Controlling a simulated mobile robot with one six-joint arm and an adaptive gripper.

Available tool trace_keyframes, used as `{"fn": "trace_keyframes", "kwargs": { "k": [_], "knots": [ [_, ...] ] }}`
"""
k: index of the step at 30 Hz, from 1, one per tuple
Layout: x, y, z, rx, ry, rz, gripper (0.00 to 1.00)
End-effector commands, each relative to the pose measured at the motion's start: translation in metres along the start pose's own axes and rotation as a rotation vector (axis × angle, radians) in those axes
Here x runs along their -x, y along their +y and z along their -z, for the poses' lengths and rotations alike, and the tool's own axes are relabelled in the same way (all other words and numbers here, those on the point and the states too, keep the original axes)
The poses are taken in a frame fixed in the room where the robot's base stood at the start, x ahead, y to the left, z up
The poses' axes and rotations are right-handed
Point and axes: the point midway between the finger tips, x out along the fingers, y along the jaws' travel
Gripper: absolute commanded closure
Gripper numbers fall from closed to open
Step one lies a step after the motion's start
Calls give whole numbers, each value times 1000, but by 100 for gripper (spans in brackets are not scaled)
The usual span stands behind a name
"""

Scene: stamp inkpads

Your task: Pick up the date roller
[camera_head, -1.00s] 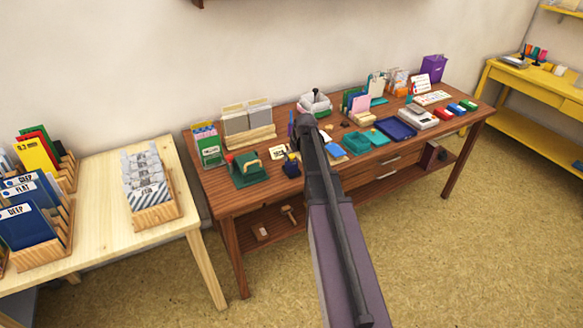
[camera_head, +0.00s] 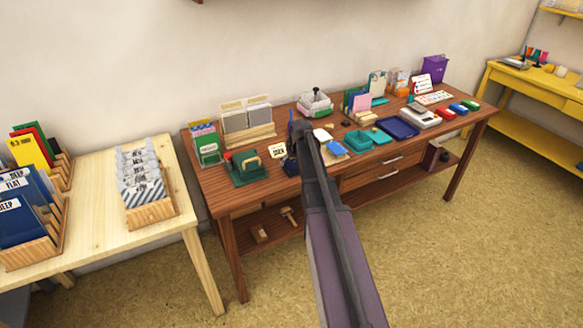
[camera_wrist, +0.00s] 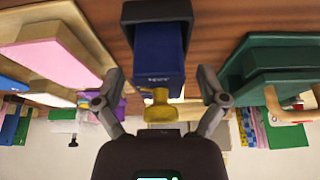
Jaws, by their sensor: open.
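A blue block with small lettering (camera_wrist: 158,52) stands in the middle of the wrist view, within a dark frame (camera_wrist: 130,13). A yellow knob (camera_wrist: 160,110) is at its near end; I take these together to be the date roller. My gripper (camera_wrist: 161,85) is open, with one finger on each side of the knob and block, and no grip on them shows. In the head view, a dark blue piece (camera_head: 290,166) shows just left of my arm, partly hidden by it. My gripper itself is hidden there.
A green stamp holder (camera_head: 248,168) stands close on the left of the brown table (camera_head: 232,200). A small lettered card (camera_head: 278,150) stands behind. Teal trays (camera_head: 361,142) and a dark blue tray (camera_head: 398,128) lie to the right. A pale table (camera_head: 95,215) is left.

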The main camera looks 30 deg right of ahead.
Motion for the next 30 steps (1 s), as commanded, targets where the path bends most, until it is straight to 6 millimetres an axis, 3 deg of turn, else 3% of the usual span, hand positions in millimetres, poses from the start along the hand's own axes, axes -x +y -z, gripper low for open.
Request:
{"fn": "trace_keyframes", "kwargs": {
  "k": [15, 17, 24, 25, 30],
  "knots": [
    [0, 0, 0, 0, 0, 0, 9],
    [0, 0, 0, 0, 0, 0, 23],
    [0, 0, 0, 0, 0, 0, 95],
    [0, 0, 0, 0, 0, 0, 100],
    [0, 0, 0, 0, 0, 0, 100]
  ]
}}
